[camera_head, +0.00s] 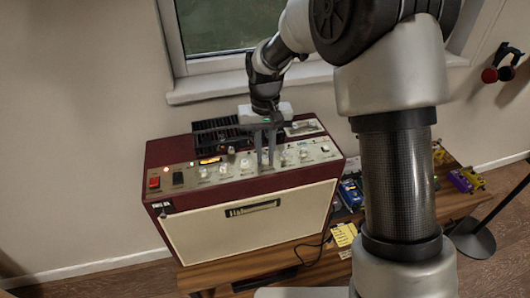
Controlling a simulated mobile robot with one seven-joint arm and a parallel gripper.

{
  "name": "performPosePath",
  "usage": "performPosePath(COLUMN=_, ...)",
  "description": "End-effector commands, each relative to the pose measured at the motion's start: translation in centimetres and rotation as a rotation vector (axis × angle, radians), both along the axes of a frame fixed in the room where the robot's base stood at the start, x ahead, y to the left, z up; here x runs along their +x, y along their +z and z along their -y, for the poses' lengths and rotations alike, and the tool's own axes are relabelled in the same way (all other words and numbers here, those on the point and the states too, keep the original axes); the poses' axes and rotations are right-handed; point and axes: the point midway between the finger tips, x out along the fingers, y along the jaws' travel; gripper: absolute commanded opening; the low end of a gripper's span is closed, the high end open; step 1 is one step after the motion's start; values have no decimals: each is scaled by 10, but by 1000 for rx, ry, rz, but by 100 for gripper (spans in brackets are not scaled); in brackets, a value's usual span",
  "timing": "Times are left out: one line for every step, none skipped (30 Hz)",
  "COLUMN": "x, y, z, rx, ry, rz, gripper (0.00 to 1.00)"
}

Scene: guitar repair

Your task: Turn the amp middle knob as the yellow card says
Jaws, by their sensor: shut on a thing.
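The amp (258,208) is a dark red box with a cream front, and its control panel is on the upper front edge. A row of pale knobs runs along the panel, with one knob (225,169) left of my gripper and another (284,158) right of it. My gripper (265,161) points down at the middle of this row, shut on a knob that its fingers mostly hide. The knob labels are too small to read. The yellow card (344,234) lies at the amp's lower right, and its writing is too small to read.
The amp stands on a wooden bench (235,267). A red switch (154,183) and an orange light (209,161) are on the panel. A blue pedal (350,194) and a purple-yellow pedal (464,180) are to the right. A window sill (210,88) is behind. My arm hides much of the right side.

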Motion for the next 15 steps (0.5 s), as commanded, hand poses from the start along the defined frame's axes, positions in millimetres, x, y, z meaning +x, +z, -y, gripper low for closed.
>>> performPosePath(x=0, y=0, z=0, rx=-1, ry=-24, rz=1, gripper=0)
performPosePath(x=0, y=0, z=0, rx=-1, ry=-39, rz=1, gripper=0)
performPosePath(x=0, y=0, z=0, rx=-1, ry=-56, rz=1, gripper=0)
performPosePath(x=0, y=0, z=0, rx=0, ry=-67, rz=1, gripper=0)
performPosePath(x=0, y=0, z=0, rx=0, ry=-78, rz=1, gripper=0)
performPosePath(x=0, y=0, z=0, rx=0, ry=-90, rz=1, gripper=0)
performPosePath(x=0, y=0, z=0, rx=0, ry=-98, rz=1, gripper=0)
performPosePath(x=0, y=0, z=0, rx=0, ry=-105, rz=1, gripper=0)
performPosePath(x=0, y=0, z=0, rx=0, ry=-114, rz=1, gripper=0)
performPosePath(x=0, y=0, z=0, rx=0, ry=-119, rz=1, gripper=0)
performPosePath(x=0, y=0, z=0, rx=0, ry=-123, rz=1, gripper=0)
performPosePath(x=0, y=0, z=0, rx=0, ry=-127, rz=1, gripper=0)
performPosePath(x=0, y=0, z=0, rx=0, ry=-129, rz=1, gripper=0)
performPosePath(x=0, y=0, z=0, rx=0, ry=-131, rz=1, gripper=0)
performPosePath(x=0, y=0, z=0, rx=0, ry=-133, rz=1, gripper=0)
